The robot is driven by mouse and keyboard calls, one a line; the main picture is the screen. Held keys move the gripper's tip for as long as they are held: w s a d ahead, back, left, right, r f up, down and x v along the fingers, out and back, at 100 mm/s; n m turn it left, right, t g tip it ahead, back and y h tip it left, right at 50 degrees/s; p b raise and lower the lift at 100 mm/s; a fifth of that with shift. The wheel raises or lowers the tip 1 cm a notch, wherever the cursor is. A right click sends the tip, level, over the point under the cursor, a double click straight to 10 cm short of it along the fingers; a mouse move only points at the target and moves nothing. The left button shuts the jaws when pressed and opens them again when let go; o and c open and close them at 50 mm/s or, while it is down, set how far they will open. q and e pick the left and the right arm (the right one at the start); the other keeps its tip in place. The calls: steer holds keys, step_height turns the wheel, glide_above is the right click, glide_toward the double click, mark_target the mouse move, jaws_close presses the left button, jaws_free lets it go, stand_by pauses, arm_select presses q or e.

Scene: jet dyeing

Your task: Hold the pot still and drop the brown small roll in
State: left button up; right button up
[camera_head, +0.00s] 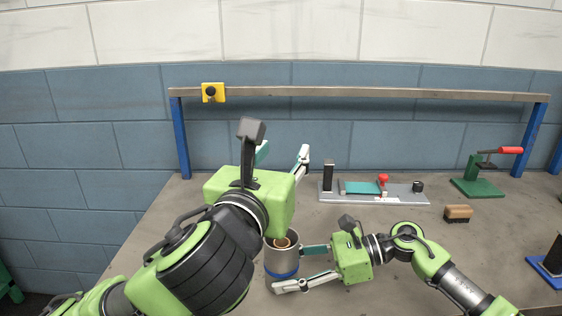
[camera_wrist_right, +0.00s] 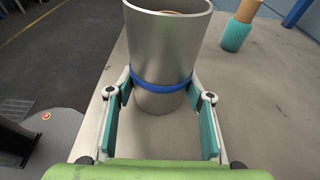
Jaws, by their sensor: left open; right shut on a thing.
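The pot (camera_head: 282,268) is a grey metal cylinder with a blue band, standing upright on the table at the front. My right gripper (camera_head: 291,268) has its fingers on both sides of the pot, around the band; the pot also shows in the right wrist view (camera_wrist_right: 166,50). A brown round thing (camera_head: 283,242), seemingly the small roll, shows inside the pot's mouth; only its top is visible. My left gripper (camera_head: 283,154) is open and empty, above and behind the pot, its fingers toward the wall. Its arm hides the table left of the pot.
Toward the back stand a grey fixture plate (camera_head: 345,197) with a teal block, a green clamp (camera_head: 478,187) and a brush (camera_head: 458,213). A rail frame (camera_head: 360,94) spans the back.

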stand_by(0.4)
steer(key=o, duration=0.9)
